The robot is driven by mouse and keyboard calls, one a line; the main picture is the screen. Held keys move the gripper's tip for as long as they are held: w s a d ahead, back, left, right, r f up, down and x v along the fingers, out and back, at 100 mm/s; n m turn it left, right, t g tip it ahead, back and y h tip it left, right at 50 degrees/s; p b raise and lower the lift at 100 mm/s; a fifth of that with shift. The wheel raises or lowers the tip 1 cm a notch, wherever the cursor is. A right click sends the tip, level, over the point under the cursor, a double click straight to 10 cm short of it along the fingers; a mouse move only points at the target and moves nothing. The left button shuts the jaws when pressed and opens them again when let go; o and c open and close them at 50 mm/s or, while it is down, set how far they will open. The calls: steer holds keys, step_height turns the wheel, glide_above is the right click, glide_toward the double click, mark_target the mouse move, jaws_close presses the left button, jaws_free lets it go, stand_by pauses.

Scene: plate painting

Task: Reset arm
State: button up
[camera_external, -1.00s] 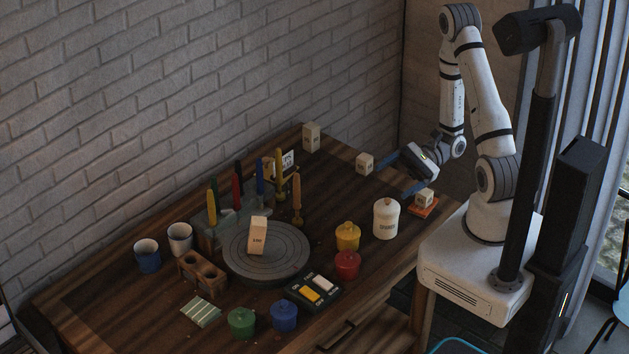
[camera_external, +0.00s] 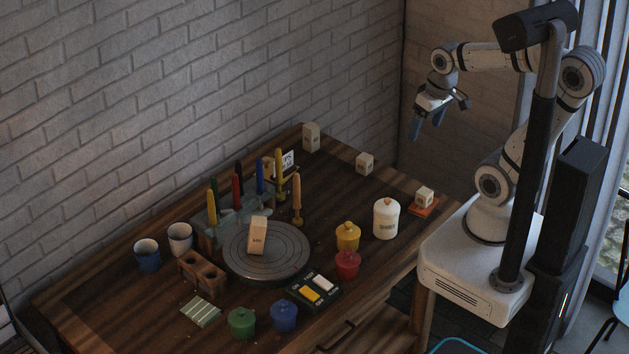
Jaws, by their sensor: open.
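My gripper (camera_external: 428,126) is open and empty. It hangs in the air above and beyond the table's right back edge, with its blue fingers pointing down. My white arm is folded back and raised, clear of everything on the table. Below it, a small wooden block (camera_external: 364,163) stands near the back edge. Another block (camera_external: 425,194) sits on an orange pad (camera_external: 423,208) at the right.
A brick wall (camera_external: 200,80) stands behind.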

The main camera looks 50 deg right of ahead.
steer(key=shift+w+d+r+n+t+h, duration=0.15)
steer(key=shift+r+t, duration=0.2)
steer(key=shift+r, duration=0.25)
steer(key=shift+d+r+n+t+h, duration=0.15)
steer(key=shift+r+t, duration=0.2)
steer(key=shift+r, duration=0.25)
step_height(320, 180, down, 4)
steer(key=b, duration=0.3)
steer(key=shift+w+f+b, duration=0.1)
steer(key=shift+f+b, duration=0.05)
steer(key=shift+b, duration=0.15)
